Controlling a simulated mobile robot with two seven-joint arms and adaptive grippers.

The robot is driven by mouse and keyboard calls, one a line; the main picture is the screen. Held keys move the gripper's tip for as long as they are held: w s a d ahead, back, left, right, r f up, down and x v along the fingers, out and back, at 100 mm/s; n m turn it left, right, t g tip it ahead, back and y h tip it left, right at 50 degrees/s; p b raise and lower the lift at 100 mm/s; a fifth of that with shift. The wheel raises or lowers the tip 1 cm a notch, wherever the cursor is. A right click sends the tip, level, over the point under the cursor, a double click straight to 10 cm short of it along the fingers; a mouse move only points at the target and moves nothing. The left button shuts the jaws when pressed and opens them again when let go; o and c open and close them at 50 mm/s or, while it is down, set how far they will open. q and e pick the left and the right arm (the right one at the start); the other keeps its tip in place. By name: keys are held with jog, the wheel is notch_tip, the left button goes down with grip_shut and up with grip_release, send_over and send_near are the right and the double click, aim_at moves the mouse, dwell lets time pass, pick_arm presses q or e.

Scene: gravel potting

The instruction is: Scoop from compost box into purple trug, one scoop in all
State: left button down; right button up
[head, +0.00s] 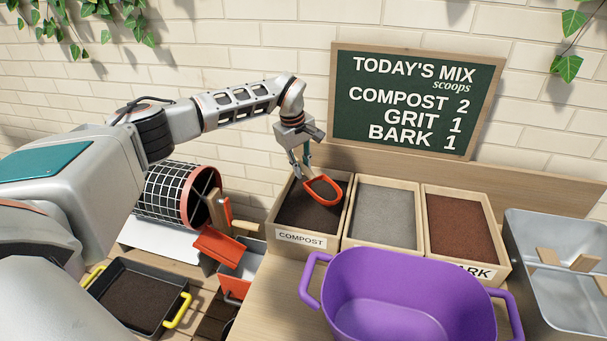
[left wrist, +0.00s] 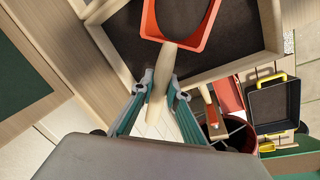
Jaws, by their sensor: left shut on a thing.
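My left gripper (head: 304,165) is shut on the pale handle of an orange scoop (head: 341,191). The left wrist view shows the gripper (left wrist: 160,88) around the handle and the orange scoop (left wrist: 212,18) beyond it. The scoop is over the compost box (head: 272,239), a wooden box of dark compost at the left of a row. The scoop's inside looks dark; I cannot tell how much compost is in it, or whether it touches the surface. The purple trug (head: 400,285) stands in front of the boxes; its floor is hidden. My right gripper is not in view.
Boxes of grey grit (head: 385,218) and brown bark (head: 460,222) stand to the right of the compost. A metal basin (head: 560,235) is at far right. A mesh drum (head: 165,195), an orange dustpan-like tool (head: 220,243) and a black tray (head: 110,290) lie left.

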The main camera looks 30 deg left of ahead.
pick_arm(q)
jog(key=shift+g+h, duration=0.3)
jog(key=shift+h, duration=0.2)
jog(key=shift+w+a+r, duration=0.15)
jog(key=shift+a+r, duration=0.1)
jog(key=shift+r, duration=0.4)
jog(key=shift+w+a+r, duration=0.1)
jog(key=shift+a+r, duration=0.15)
jog(key=shift+r, duration=0.4)
jog(key=shift+w+a+r, duration=0.15)
jog(key=shift+a+r, duration=0.1)
jog(key=shift+r, duration=0.4)
